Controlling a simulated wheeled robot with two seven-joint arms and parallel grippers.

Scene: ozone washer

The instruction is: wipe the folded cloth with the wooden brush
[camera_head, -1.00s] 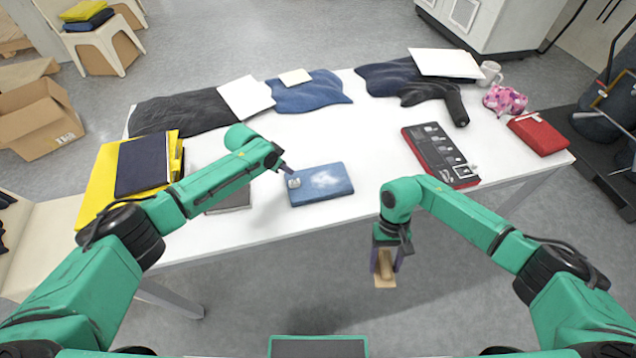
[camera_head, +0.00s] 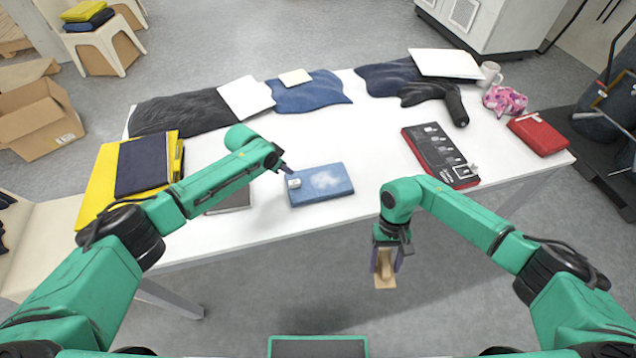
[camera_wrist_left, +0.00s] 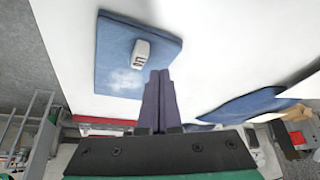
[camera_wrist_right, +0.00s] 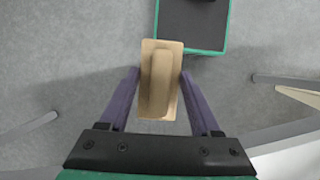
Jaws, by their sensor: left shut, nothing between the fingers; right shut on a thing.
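The folded blue cloth (camera_head: 335,187) lies flat on the white table, with a pale faded patch on top. It also shows in the left wrist view (camera_wrist_left: 115,55). A small whitish block (camera_wrist_left: 141,54) sits on the cloth near one edge. My left gripper (camera_head: 288,169) is shut and empty, its tips by the cloth's edge close to the block; I cannot tell whether they touch. My right gripper (camera_head: 387,262) is shut on the wooden brush (camera_wrist_right: 160,80), held in front of the table's near edge, apart from the cloth. The brush's underside is hidden.
A dark grey flat item (camera_head: 230,200) lies left of the cloth, partly behind my left arm. Yellow and navy folded cloths (camera_head: 105,180) are further left. A black and red tool case (camera_head: 437,150) and a red pouch (camera_head: 540,133) lie right. Table space between cloth and case is clear.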

